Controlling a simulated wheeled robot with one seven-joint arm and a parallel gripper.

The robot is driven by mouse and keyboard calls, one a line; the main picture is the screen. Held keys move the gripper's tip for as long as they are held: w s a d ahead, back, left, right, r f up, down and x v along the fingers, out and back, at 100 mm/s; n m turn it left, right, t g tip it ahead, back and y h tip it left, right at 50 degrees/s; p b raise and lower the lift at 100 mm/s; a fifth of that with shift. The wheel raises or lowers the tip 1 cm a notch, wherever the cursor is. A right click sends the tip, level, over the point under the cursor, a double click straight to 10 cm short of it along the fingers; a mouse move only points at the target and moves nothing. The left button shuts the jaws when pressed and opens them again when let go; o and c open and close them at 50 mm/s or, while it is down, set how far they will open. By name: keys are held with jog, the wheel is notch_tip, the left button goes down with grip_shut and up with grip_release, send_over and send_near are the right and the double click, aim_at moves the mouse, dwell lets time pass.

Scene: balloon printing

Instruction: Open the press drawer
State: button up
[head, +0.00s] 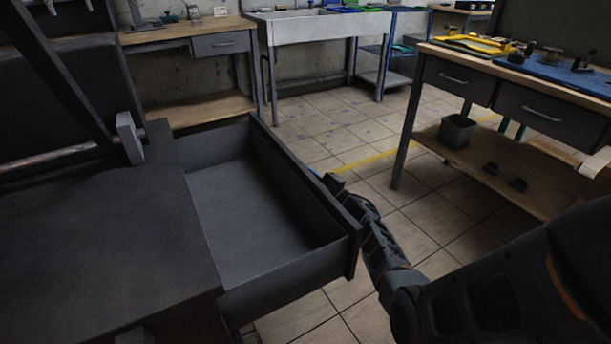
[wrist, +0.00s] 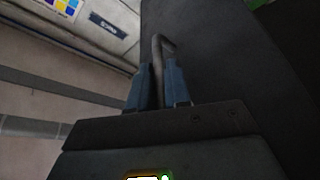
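The press drawer (head: 250,195) stands pulled well out of the dark press (head: 85,240) in the head view, and its empty inside shows. My gripper (head: 331,182) is at the outer side of the drawer front (head: 310,190). In the wrist view, the two blue fingers of my gripper (wrist: 160,90) stand on either side of the grey bar handle (wrist: 158,55), which fills the gap between them. The gripper looks shut on the handle, against the dark drawer front (wrist: 215,60). The handle is hidden in the head view.
A workbench with drawers (head: 520,100) and a blue mat stands at the right. A grey sink table (head: 320,28) and a wooden bench (head: 185,35) stand along the back wall. The tiled floor (head: 330,125) beyond the drawer is clear.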

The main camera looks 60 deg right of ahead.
jog(key=shift+o, duration=0.5)
jog(key=shift+s+f, duration=0.1)
jog(key=v, duration=0.7)
jog(key=shift+s, duration=0.3)
jog(key=shift+a+f, duration=0.1)
jog(key=shift+a, duration=0.05)
